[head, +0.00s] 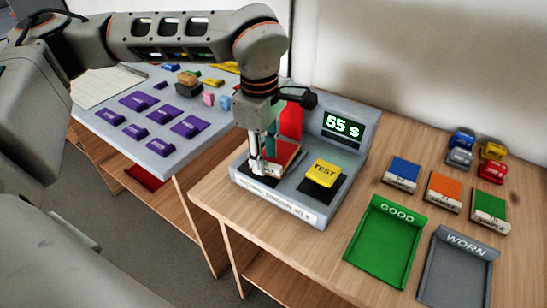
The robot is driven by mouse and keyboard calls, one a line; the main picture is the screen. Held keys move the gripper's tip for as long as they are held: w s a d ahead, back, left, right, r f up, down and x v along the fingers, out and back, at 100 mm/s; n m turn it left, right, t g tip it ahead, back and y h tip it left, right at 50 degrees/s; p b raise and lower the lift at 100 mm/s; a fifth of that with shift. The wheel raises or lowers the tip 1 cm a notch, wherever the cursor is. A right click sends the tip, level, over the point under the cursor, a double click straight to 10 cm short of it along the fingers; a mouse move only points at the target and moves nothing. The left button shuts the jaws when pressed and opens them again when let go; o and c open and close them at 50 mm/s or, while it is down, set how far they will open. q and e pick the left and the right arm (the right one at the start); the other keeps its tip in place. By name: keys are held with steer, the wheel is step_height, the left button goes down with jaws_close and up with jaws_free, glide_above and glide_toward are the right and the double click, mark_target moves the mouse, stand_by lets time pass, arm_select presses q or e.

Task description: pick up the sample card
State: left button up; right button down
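The sample card with a red top (287,152) sits in the bay of the grey tester (266,201), left of the yellow TEST button (323,171). My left gripper (262,166) points down at the left end of this card, its fingertips at card height. The fingers partly hide the card, and I cannot tell whether they are closed on it. Three more sample cards lie flat on the table to the right: blue (403,171), orange (443,190) and green (489,206). My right gripper is not in view.
The tester's display (342,126) reads "65 s". A green GOOD tray (397,212) and a grey WORN tray (467,243) stand empty at the front right. Small coloured blocks (491,172) sit behind the cards. A grey board (165,153) with purple pieces is at the left.

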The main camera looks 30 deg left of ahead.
arm_select(q)
steer(key=shift+f, duration=0.65)
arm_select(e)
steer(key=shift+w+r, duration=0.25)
arm_select(q)
jaws_close()
steer(key=shift+r, duration=0.1)
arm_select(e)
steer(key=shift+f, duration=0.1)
